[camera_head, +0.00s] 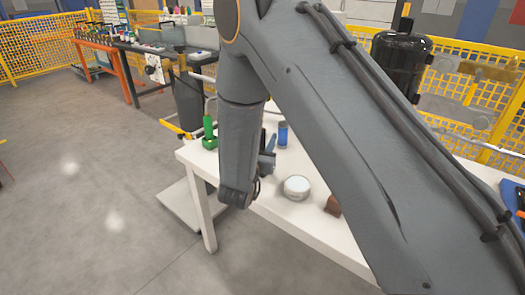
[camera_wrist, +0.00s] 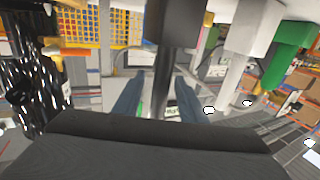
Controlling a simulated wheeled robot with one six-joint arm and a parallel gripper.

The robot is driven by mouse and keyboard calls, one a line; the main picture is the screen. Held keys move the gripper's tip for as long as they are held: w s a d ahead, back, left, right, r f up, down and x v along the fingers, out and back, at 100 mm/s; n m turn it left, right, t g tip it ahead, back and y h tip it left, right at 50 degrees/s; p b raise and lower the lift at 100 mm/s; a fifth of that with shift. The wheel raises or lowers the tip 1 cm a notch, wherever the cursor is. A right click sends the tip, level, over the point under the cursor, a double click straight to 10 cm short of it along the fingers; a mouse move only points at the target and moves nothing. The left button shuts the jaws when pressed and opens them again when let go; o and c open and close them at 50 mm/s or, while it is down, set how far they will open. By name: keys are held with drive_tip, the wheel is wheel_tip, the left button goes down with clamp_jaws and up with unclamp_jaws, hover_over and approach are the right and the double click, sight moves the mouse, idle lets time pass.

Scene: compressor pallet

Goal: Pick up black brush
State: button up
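In the wrist view, the two blue fingers of my gripper (camera_wrist: 158,78) are apart. A dark upright handle with a wider black-brown block at the top of the picture, seemingly the black brush (camera_wrist: 172,25), shows in line with the gap between them. I cannot tell whether the fingers touch it. In the head view my arm hides most of the gripper; a blue finger (camera_head: 270,144) shows just right of the forearm, over the white table (camera_head: 192,156). The brush cannot be made out clearly there.
A green object (camera_head: 209,133) stands on the table's left end and also shows in the wrist view (camera_wrist: 288,45). A blue cylinder (camera_head: 283,134), a round silver-white object (camera_head: 296,187) and a brown piece (camera_head: 333,205) are close by. The floor at left is clear.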

drive_tip(key=shift+x, duration=1)
drive_tip(key=shift+a, duration=0.1)
clamp_jaws()
drive_tip(key=shift+r, duration=0.1)
